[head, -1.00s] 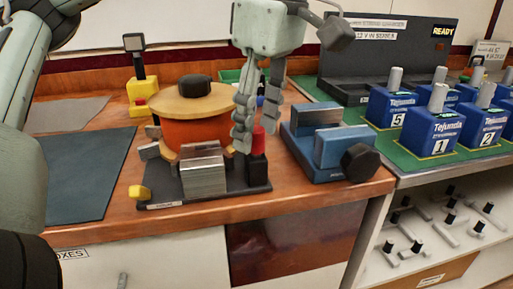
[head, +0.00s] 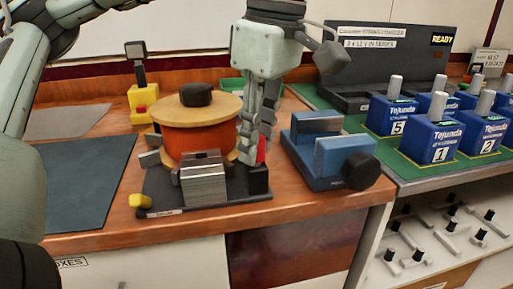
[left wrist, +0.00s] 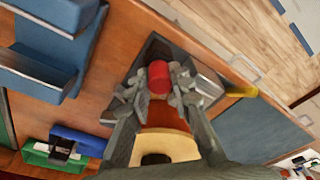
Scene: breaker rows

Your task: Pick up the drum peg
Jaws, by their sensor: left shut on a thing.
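The drum peg appears to be the red cylinder (head: 261,151) standing at the black block (head: 258,178) on the right end of the dark base plate (head: 222,200). My left gripper (head: 254,148) points down beside the orange drum (head: 193,142), its fingers around the red peg and partly hiding it. In the left wrist view, the red peg (left wrist: 158,76) sits between the fingertips (left wrist: 158,92), which are shut on it. Whether its lower end is clear of the block is hidden. My right gripper is not in view.
A blue vise-like block (head: 340,160) with a black knob stands close on the right. Blue numbered batteries (head: 434,140) stand on a green mat farther right. A yellow device (head: 142,100) is behind the drum. A grey mat (head: 85,175) lies clear at left.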

